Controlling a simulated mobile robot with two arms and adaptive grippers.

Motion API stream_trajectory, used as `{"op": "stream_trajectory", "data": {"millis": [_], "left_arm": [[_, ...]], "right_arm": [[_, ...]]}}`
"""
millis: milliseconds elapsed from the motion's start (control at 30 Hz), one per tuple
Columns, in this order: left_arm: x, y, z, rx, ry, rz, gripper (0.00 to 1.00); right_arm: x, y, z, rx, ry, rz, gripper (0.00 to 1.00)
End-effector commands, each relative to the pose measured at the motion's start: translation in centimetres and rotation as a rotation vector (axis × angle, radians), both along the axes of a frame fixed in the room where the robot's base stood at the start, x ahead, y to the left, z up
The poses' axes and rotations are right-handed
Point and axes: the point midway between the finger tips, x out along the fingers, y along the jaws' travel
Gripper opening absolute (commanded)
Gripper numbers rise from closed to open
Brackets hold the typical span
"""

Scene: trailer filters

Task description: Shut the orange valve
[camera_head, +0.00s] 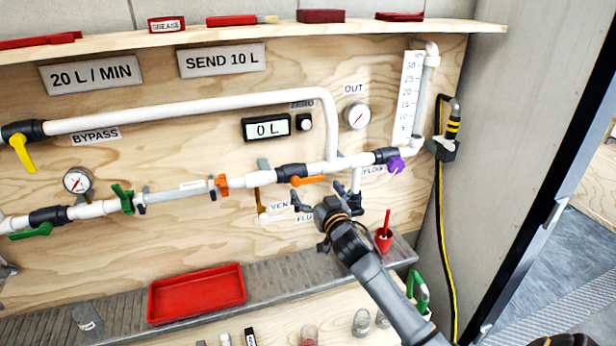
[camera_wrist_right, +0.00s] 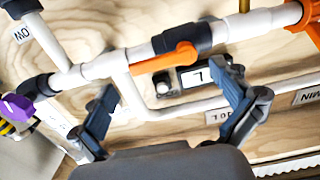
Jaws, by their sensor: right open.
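The orange valve handle (camera_head: 308,181) sits on a black valve body (camera_head: 291,171) in the white pipe, below the display. The handle lies roughly along the pipe. In the right wrist view the orange handle (camera_wrist_right: 165,58) shows just beyond the fingertips, with the black body (camera_wrist_right: 183,38) behind its one end. My right gripper (camera_head: 325,198) is open and empty, just below and in front of the handle. In the wrist view its fingers (camera_wrist_right: 165,85) are spread wide, the handle between and beyond them. No contact is visible.
A purple valve handle (camera_head: 396,165) is right of the orange one. A vertical branch pipe (camera_head: 356,181) is close to my right gripper. A red cup (camera_head: 384,238) stands on the grey ledge below. A red tray (camera_head: 197,293) lies further left.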

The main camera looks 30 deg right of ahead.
Motion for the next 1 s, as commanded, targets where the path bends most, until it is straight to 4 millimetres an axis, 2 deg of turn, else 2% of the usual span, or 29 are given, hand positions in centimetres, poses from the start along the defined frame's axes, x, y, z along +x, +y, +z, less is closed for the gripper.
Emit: {"op": "stream_trajectory", "data": {"millis": [100,300,700,767,1000], "left_arm": [[0.0,0.0,0.6,0.0,0.0,0.0,0.4],[0.0,0.0,0.8,0.0,-0.001,0.0,0.4],[0.1,-0.1,0.9,-0.001,-0.003,0.0,0.4],[0.2,-0.1,0.9,-0.002,-0.003,0.0,0.4],[0.2,-0.1,0.9,-0.002,-0.003,0.0,0.4]], "right_arm": [[2.2,-0.6,0.2,0.0,0.0,-0.001,1.0],[4.3,-1.0,0.1,-0.001,-0.001,0.0,1.0],[4.9,-1.2,-0.1,0.0,0.0,0.001,1.0],[4.9,-1.2,-0.1,0.0,0.0,0.001,0.9],[4.9,-1.2,-0.1,0.0,0.0,0.001,0.41]]}}
